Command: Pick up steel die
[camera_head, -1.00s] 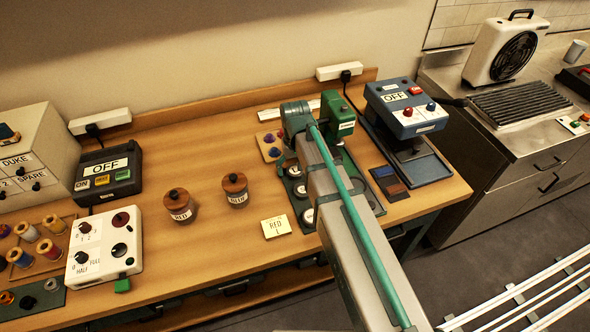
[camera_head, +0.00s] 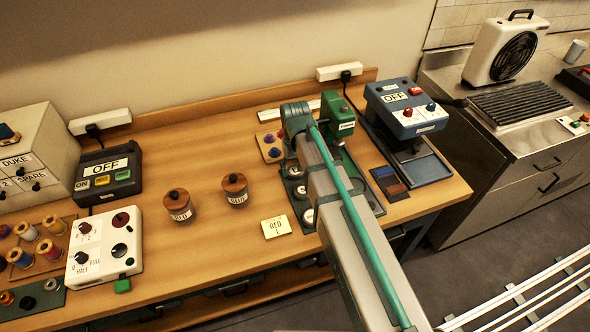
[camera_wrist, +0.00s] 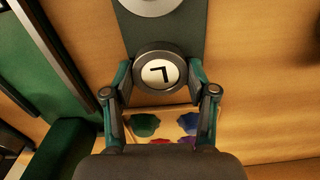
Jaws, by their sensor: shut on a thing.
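In the wrist view, a round die (camera_wrist: 139,76) with a dark metal rim and a white face marked "L" sits between the two fingers of my gripper (camera_wrist: 160,76). The fingers touch its left and right sides and are shut on it. A dark green strip (camera_wrist: 190,32) lies behind it, and I cannot tell whether the die is lifted. In the head view my arm hides the gripper and this die. Other silver round dies (camera_head: 308,216) stand on the green mat (camera_head: 291,203) left of my arm.
Another round piece (camera_wrist: 150,4) shows at the wrist view's top edge. Coloured pieces (camera_wrist: 145,124) lie beneath my gripper. A green press (camera_head: 346,128) and a blue-grey machine marked "OFF" (camera_head: 405,108) stand close by.

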